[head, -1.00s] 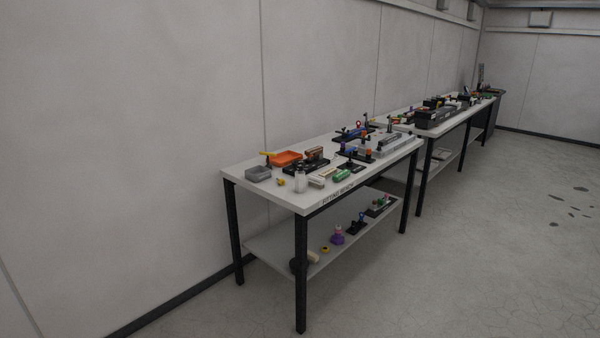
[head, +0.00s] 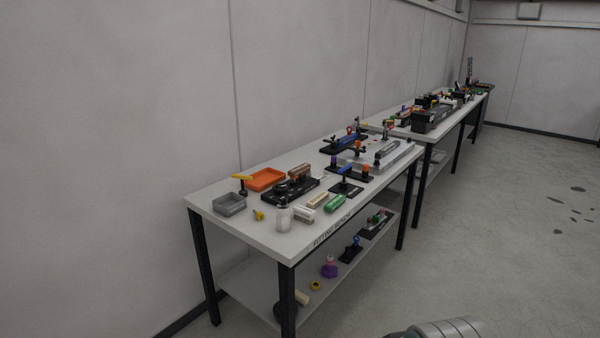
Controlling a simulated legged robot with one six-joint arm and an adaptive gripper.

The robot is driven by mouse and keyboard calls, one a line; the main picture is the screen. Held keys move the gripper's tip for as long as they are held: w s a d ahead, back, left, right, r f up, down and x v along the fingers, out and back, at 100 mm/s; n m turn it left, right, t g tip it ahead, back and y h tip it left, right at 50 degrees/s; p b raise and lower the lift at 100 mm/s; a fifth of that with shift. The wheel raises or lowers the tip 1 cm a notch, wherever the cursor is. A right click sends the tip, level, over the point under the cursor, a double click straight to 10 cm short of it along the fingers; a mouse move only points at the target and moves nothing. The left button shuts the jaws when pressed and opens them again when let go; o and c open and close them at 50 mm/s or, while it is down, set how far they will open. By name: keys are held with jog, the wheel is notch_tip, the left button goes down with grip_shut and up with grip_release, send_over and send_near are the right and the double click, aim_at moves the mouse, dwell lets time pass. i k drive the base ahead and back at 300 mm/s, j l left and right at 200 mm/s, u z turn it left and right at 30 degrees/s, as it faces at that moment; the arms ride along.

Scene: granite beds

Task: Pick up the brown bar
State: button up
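A brown bar (head: 299,171) shows in the head view on the near white bench (head: 240,237), towards its back edge. It lies at the back of a black fixture (head: 280,193), just right of an orange tray (head: 266,179). I cannot tell whether it rests on the fixture or behind it. A grey rounded part at the bottom right edge of the view appears to be part of my arm. My gripper's fingers are not in view.
A grey tray (head: 229,205), a clear jar (head: 283,217), a cream block (head: 303,215) and a green block (head: 335,203) stand near the bar. A lower shelf holds small items. A second bench (head: 403,133) stands behind.

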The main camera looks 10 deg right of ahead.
aim_at(301, 170)
jog(key=i+l+z, duration=0.55)
jog(key=z, duration=0.15)
jog(key=i+l+z, duration=0.15)
jog(key=i+z, duration=0.2)
jog(key=i+u, duration=0.1)
jog(key=i, duration=0.25)
jog(key=i+l+u, duration=0.15)
jog(key=i, duration=0.25)
jog(key=i+j+u, duration=0.15)
jog(key=i+u, duration=0.5)
jog(key=u, duration=0.25)
jog(key=i+u, duration=0.65)
